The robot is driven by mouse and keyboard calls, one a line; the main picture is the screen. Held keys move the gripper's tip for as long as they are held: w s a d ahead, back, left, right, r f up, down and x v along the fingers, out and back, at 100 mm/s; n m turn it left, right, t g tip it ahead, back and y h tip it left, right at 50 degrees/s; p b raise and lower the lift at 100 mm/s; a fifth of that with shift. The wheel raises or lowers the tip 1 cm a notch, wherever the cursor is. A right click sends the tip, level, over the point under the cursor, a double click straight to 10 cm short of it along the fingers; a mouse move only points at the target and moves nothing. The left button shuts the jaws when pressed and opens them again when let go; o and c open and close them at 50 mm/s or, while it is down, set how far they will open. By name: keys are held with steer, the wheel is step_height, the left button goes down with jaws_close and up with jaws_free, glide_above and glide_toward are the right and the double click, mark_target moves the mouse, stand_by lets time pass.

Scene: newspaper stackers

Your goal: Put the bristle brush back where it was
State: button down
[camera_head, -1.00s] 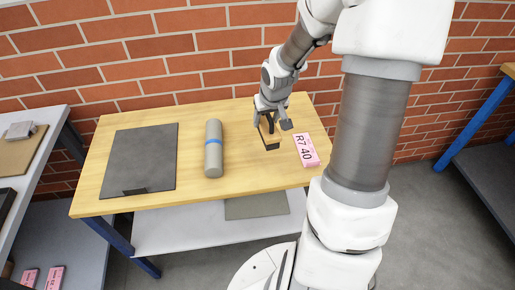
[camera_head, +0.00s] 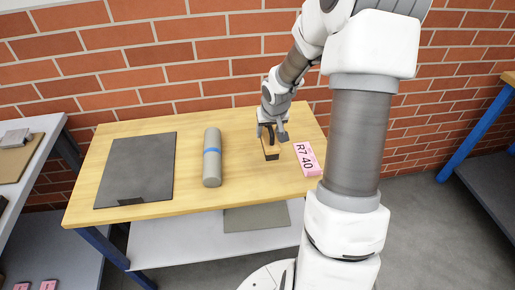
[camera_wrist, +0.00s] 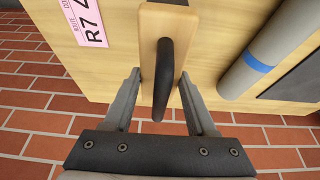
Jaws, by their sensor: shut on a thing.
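The bristle brush (camera_head: 270,153) has a light wooden block and a black arched handle. It is at the right part of the wooden table (camera_head: 236,185), between the grey roll and the pink label. My gripper (camera_head: 272,130) is over it from above, shut on its handle. In the wrist view the black handle (camera_wrist: 163,78) lies between the two fingers of my gripper (camera_wrist: 159,80), and the wooden block (camera_wrist: 165,20) shows beyond. Whether the block touches the tabletop is hard to tell. The bristles are hidden.
A grey roll with a blue band (camera_head: 212,160) lies left of the brush. A dark flat sheet (camera_head: 135,170) lies farther left. The pink label "R7 40" (camera_head: 307,158) is just right of the brush. A brick wall (camera_head: 150,65) stands behind the table.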

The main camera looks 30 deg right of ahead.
steer(key=w+a+f, duration=0.1)
steer(key=a+f, duration=0.1)
steer(key=a, duration=0.1)
steer(key=shift+w+b, duration=0.4)
steer(key=shift+f+b, duration=0.6)
steer(key=shift+f, duration=1.4)
steer(key=shift+f, duration=0.15)
steer(key=shift+c, duration=1)
jaws_free()
steer(key=p+v, duration=0.3)
steer(key=v, duration=0.9)
steer(key=shift+p, duration=0.4)
